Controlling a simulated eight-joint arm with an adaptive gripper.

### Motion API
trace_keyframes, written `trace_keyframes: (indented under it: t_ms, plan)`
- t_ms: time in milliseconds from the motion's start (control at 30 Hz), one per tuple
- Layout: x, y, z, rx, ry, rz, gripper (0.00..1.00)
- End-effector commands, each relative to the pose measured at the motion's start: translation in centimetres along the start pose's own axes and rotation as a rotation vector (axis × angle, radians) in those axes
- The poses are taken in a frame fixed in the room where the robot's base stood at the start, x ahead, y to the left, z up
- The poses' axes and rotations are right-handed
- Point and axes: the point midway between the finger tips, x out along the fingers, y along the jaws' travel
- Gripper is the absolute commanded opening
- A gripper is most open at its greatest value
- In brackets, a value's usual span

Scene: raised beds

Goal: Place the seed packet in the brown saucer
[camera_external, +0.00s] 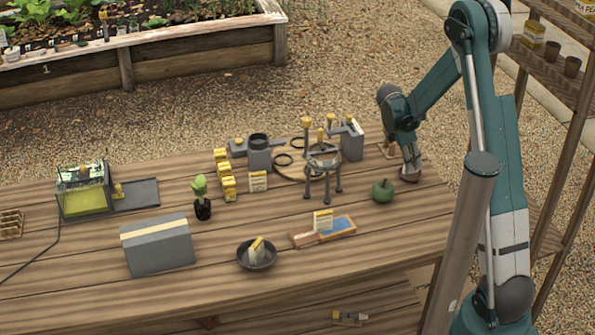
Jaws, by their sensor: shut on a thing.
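My gripper (409,168) is low over the right part of the table, pointing down, and is shut on a small brown rounded thing (411,175). I cannot tell whether this is the brown saucer, as the gripper partly covers it. Several pale packets with yellow tops could be the seed packet. One stands left of the round stand (258,181), and one stands at the tray with the blue pad (323,220). Another pale and yellow piece (257,247) leans in a dark grey bowl (256,262) near the front. No other saucer is clearly brown.
A green apple-like object (382,191) sits just left of my gripper. The metal stand (309,178), grey box (158,246), potted plant (203,208) and glass tank (84,190) stand on the table. Bare planks show at the front right.

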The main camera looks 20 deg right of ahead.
Motion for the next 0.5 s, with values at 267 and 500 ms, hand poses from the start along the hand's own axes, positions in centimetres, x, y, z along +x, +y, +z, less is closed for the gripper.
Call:
trace_keyframes:
  t_ms: [267, 500]
  plan:
    - [1.42, 0.00, -0.59, 0.000, 0.000, 0.000, 0.02]
    - [1.45, 0.00, -0.60, 0.000, 0.000, 0.000, 0.02]
